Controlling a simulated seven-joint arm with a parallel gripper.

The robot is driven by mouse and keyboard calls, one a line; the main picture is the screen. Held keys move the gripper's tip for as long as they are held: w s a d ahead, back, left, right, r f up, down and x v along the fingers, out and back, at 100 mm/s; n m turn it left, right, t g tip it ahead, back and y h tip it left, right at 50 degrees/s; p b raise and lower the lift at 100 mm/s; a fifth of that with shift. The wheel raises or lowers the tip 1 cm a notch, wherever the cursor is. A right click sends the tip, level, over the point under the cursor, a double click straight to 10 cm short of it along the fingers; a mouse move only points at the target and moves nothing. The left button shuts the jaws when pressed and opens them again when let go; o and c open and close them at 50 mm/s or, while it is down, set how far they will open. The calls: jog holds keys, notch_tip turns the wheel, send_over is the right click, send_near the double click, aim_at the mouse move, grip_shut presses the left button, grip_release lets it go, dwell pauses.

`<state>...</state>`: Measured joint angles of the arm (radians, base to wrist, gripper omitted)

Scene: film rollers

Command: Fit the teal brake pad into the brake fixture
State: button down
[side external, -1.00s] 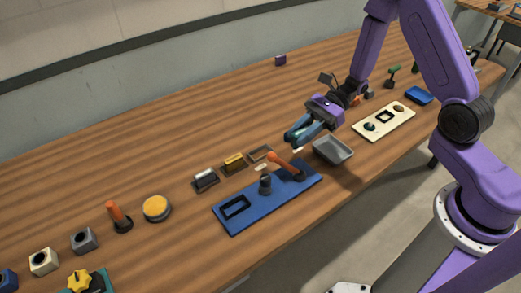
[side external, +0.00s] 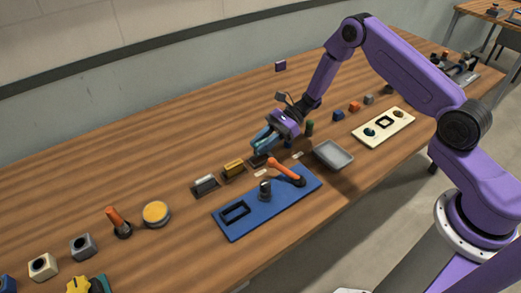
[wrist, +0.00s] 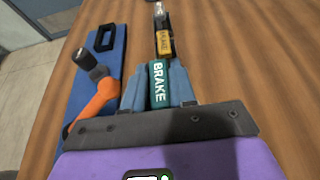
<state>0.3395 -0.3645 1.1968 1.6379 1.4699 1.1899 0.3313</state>
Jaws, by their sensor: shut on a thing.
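The teal brake pad (wrist: 158,82), with white BRAKE lettering, is between the blue fingers of my gripper (wrist: 158,76) in the wrist view. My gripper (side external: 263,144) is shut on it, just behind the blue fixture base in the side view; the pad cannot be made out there. The brake fixture (side external: 262,215) is a blue plate with a black-framed rectangular pocket (side external: 236,211) at its left end, a dark post (side external: 265,190) and an orange lever (side external: 287,171). In the wrist view the fixture (wrist: 112,62) lies to the left of the pad, apart from it.
A yellow block (side external: 233,168) and a silver-topped block (side external: 205,183) sit in dark holders behind the fixture. A grey tray (side external: 333,155) stands right of it, with a cream board (side external: 384,128) beyond.

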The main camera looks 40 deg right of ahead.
jog(key=shift+w+a+f, duration=0.1)
jog(key=shift+w+f, duration=0.2)
jog(key=shift+f, duration=1.45)
jog(key=shift+f, duration=0.15)
jog(key=c, duration=0.9)
grip_release()
